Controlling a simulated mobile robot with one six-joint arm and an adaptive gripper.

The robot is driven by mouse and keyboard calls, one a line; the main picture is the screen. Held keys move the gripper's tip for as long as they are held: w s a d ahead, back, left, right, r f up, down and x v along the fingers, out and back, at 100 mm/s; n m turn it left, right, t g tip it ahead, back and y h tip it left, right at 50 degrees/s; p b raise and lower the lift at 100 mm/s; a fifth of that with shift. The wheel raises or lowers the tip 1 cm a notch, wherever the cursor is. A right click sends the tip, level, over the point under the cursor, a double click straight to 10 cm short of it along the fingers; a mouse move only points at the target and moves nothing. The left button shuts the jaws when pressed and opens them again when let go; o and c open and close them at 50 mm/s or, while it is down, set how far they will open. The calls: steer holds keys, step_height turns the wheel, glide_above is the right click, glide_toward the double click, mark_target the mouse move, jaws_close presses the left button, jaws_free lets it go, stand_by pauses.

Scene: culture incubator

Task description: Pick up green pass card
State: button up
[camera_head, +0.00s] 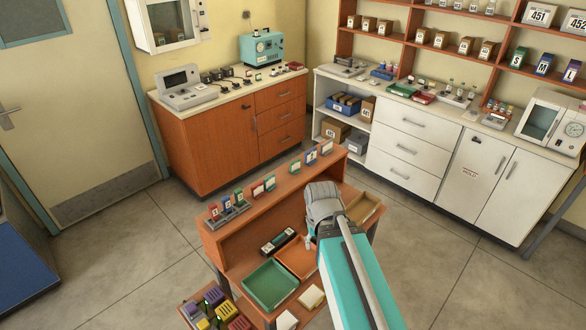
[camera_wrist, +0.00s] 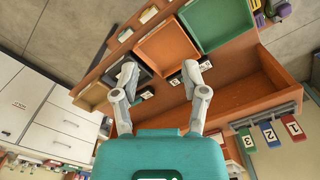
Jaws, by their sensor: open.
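A green card marked 3 (camera_head: 239,197) stands in a small rack (camera_head: 229,216) at the left end of the orange desk's upper shelf, beside blue and red cards. It hangs upside down at the right of the wrist view (camera_wrist: 246,141). Another green-edged card (camera_head: 295,167) stands farther right on that shelf; I cannot tell which one is the pass card. My gripper (camera_wrist: 159,71) is open and empty above the desk's lower surface, away from the numbered cards. In the head view my arm mostly hides it.
Green (camera_head: 270,286) and orange (camera_head: 296,256) trays lie on the desk's lower level. A white cabinet (camera_head: 405,150) and an orange cabinet (camera_head: 215,145) stand behind.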

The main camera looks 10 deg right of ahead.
steer(key=o, duration=0.3)
steer(key=shift+o, duration=1.1)
steer(key=shift+w+f, duration=0.2)
steer(key=shift+f, duration=0.05)
steer(key=shift+o, duration=0.4)
steer(key=shift+n+t+y, duration=0.5)
steer(key=shift+n+y, duration=0.1)
steer(key=shift+y, duration=0.3)
steer(key=w+f+b, duration=0.2)
steer(key=w+b, duration=0.1)
steer(key=shift+w+d+f, duration=0.1)
steer(key=shift+w+f, duration=0.05)
steer(key=shift+f, duration=0.05)
steer(key=w+a+f+n+t+y+b, duration=0.1)
steer(key=w+f+n+t+y+b, duration=0.15)
steer(key=w+b, duration=0.45)
steer(key=w+a+f+n+t+y+b, duration=0.1)
steer(key=w+f+n+t+y+b, duration=0.25)
steer(key=w, duration=0.55)
steer(key=w+d+r+m+t+y+b, duration=0.1)
steer(key=w+d+r+t+b, duration=0.1)
steer(key=w+d+t+b, duration=0.6)
steer(key=w+d+b, duration=0.2)
steer(key=w+b, duration=0.1)
steer(key=w, duration=0.3)
steer(key=shift+d+r+b, duration=0.15)
steer(key=shift+r+b, duration=0.05)
steer(key=shift+b, duration=0.1)
steer(key=shift+w, duration=0.1)
